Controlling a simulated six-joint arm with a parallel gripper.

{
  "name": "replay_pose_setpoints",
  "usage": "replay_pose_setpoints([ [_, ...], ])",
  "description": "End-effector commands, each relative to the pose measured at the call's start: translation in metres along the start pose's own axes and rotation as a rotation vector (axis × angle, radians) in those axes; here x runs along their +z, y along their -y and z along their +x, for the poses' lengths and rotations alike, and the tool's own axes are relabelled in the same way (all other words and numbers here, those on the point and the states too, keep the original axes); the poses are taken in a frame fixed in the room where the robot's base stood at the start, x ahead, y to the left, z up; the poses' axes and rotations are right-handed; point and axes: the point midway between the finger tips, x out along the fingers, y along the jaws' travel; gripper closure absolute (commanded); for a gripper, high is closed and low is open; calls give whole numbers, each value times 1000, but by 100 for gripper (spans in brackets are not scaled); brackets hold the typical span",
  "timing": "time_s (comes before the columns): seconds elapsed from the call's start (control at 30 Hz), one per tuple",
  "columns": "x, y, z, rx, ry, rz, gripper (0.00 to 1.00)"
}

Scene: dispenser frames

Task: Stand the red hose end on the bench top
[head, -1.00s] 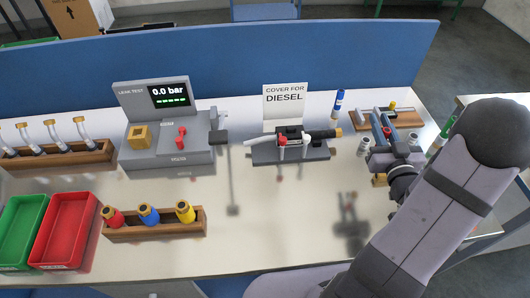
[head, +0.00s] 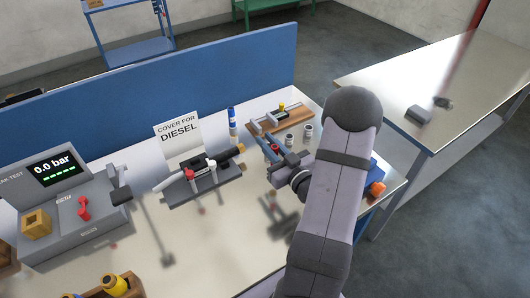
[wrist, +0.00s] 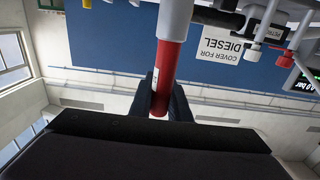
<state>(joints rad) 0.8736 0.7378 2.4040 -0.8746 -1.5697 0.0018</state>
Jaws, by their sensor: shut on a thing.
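My gripper (head: 273,156) is at the right part of the bench, to the right of the diesel sign's fixture. It appears to be held above the bench top (head: 225,240). In the wrist view my gripper (wrist: 166,100) is shut around a red tube-like part, which I take as the red hose end (wrist: 172,62). Its pale grey section (wrist: 175,18) runs out of the top of that view. In the head view only a small bit of red shows at the gripper, and my arm hides what lies behind it.
A grey fixture (head: 205,190) holds a dark tube before the DIESEL sign (head: 180,130). A blue-and-white marker (head: 232,122), small grey cylinders (head: 308,131) and a wooden board (head: 290,123) stand close behind the gripper. The bench's front middle is clear.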

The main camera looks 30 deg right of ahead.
Motion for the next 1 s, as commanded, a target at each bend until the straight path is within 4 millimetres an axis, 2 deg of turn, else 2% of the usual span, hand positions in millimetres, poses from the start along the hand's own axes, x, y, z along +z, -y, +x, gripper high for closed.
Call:
replay_pose_setpoints([
  [0.37, 10, 0, 0, 0, -2, -1, 100],
  [0.8, 44, 0, 0, 0, -2, -1, 100],
  [1.0, 45, 0, 0, 0, -3, -2, 100],
])
